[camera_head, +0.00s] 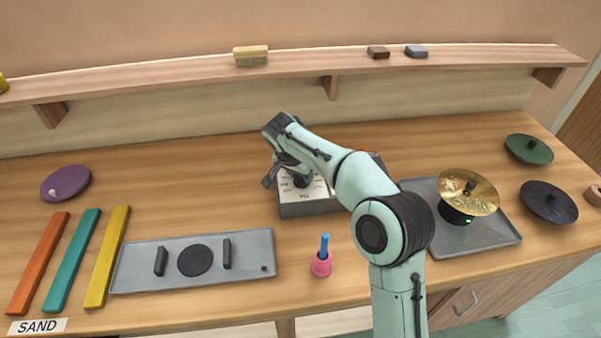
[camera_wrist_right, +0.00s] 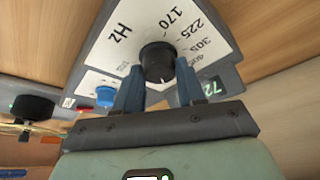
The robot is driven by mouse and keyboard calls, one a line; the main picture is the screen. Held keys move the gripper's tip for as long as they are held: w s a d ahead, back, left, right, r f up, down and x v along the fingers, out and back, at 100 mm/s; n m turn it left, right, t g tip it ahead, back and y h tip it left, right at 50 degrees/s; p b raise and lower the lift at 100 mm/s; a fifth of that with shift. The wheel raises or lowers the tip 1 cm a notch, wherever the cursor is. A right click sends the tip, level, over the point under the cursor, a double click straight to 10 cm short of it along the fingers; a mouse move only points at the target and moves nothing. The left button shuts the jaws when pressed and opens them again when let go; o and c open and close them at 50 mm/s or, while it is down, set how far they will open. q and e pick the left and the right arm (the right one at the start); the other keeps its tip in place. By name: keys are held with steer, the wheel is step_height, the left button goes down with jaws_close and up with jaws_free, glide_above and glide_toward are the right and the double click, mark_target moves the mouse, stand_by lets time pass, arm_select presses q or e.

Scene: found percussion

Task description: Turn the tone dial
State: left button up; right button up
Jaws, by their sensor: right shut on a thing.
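The tone dial (camera_wrist_right: 157,60) is a dark round knob on a white plate (camera_wrist_right: 105,48) marked "Hz" with printed numbers such as 170, 225 and 305. The plate is on a grey box (camera_head: 312,209) at the middle of the bench. My right gripper (camera_wrist_right: 158,78) has its two blue-grey fingers on either side of the knob and is shut on it. In the head view the right gripper (camera_head: 285,180) reaches down onto the box, and my arm hides the box's right part. My left gripper is not in view.
A pink cup (camera_head: 321,264) with a blue stick stands in front of the box. A grey tray with a brass cymbal (camera_head: 470,190) is to the right. A grey panel (camera_head: 135,275) and coloured bars (camera_head: 75,258) lie left. A shelf (camera_head: 180,70) runs behind.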

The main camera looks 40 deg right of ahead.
steer(key=o, duration=1)
steer(key=p+v, duration=0.1)
steer(key=v, duration=1.2)
steer(key=shift+a+r+p, duration=0.1)
steer(key=shift+r+p, duration=0.05)
steer(key=shift+p, duration=0.2)
